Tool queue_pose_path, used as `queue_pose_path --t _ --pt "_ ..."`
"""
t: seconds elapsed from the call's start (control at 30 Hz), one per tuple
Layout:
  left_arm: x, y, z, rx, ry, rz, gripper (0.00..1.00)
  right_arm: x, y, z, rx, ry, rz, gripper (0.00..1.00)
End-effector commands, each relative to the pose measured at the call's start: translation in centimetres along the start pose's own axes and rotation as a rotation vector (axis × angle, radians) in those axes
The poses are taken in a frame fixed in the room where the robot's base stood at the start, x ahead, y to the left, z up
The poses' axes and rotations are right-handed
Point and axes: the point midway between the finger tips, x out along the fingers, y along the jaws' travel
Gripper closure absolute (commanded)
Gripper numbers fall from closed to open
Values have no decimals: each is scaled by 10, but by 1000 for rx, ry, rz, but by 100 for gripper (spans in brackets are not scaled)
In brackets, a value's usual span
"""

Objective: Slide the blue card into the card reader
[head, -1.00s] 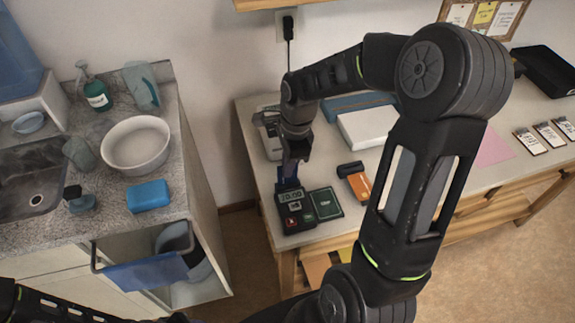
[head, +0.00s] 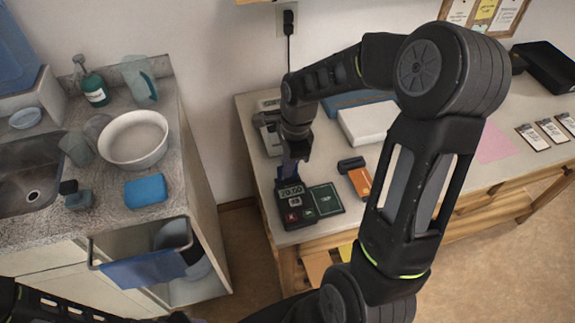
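The dark card reader (head: 294,205) stands at the front left of the right-hand table, its lit display and keys facing up. My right gripper (head: 291,172) points down at the back edge of the reader, its fingers close together on the blue card (head: 289,183). Only a small dark-blue part of the card shows between the fingers and the reader. How deep the card sits in the slot is too small to tell. My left arm crosses the bottom left corner, and its gripper is out of view.
A dark green pad (head: 326,199) lies right of the reader. An orange and black object (head: 357,179) lies further right. A white box (head: 367,124) and a grey device (head: 269,130) stand behind. The sink counter is on the left, across a gap.

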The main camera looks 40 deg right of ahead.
Motion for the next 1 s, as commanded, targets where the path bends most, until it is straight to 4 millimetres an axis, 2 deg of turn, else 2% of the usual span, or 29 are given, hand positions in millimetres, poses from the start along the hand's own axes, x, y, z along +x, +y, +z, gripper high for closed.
queue_pose_path --t 0.8,1.0 --pt "4 -2 0 0 0 0 64 5 0 -1 0 0 0 100" --pt "4 -2 0 0 0 0 64 5 0 -1 0 0 0 84"
